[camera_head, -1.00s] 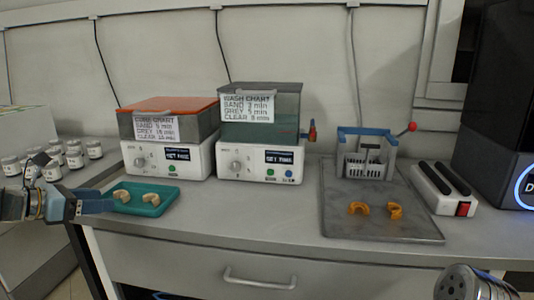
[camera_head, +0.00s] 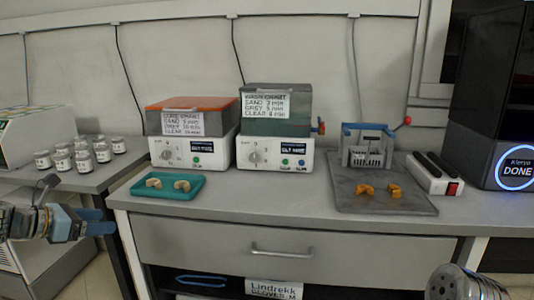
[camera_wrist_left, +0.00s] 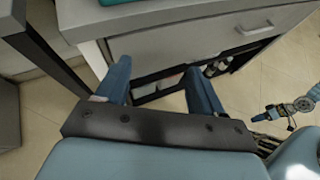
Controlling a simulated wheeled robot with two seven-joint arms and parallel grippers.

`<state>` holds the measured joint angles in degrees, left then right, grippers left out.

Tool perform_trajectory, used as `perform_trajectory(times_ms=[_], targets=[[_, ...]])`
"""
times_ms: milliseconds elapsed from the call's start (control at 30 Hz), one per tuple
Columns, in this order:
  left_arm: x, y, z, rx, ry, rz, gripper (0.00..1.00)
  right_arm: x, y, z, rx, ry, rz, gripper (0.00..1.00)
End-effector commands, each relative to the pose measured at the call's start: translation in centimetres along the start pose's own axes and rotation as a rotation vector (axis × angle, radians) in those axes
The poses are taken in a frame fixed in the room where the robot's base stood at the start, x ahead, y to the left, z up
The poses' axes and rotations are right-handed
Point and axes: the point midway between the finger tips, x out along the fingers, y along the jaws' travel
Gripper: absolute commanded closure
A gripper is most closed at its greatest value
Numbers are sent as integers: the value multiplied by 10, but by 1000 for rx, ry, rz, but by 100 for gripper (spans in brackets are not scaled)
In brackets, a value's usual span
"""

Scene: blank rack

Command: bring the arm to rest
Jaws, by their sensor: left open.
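My left gripper (camera_head: 98,222) is at the left of the head view, in front of the gap between the two benches, below the bench top. Its blue fingers also show in the left wrist view (camera_wrist_left: 160,85), apart and with nothing between them, over the floor and the front of the drawer unit. Part of my right arm (camera_head: 465,283) shows at the lower right of the head view; its fingers are not visible.
A teal tray (camera_head: 168,194) with two pale arch-shaped pieces lies near the bench's front left edge. Two lidded machines, a grey tray (camera_head: 390,208) with two orange pieces, and a black machine (camera_head: 515,172) reading DONE stand on the bench. Several jars are at left.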

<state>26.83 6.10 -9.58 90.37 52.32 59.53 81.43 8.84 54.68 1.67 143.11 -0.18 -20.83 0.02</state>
Motion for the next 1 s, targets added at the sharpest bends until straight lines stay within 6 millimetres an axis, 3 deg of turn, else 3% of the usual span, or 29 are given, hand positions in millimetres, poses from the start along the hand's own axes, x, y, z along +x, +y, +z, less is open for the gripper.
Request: perform_trajectory(times_ms=[267, 433, 533, 667, 800, 900, 1000], targets=[[59, -15, -58, 106, 133, -46, 32, 0, 0, 0, 0, 0, 0, 57], [110, -41, -116, 248, 260, -114, 32, 0, 0, 0, 0, 0, 0, 57], [147, -72, -167, 396, 359, -198, 32, 0, 0, 0, 0, 0, 0, 57], [194, -138, -248, 704, 480, -383, 32, 0, 0, 0, 0, 0, 0, 57], [222, -229, -328, 1135, 505, -645, 32, 0, 0, 0, 0, 0, 0, 57], [226, -297, -370, 1462, 423, -832, 32, 0, 0, 0, 0, 0, 0, 57], [220, -356, -397, 1737, 283, -970, 32, 0, 0, 0, 0, 0, 0, 57]])
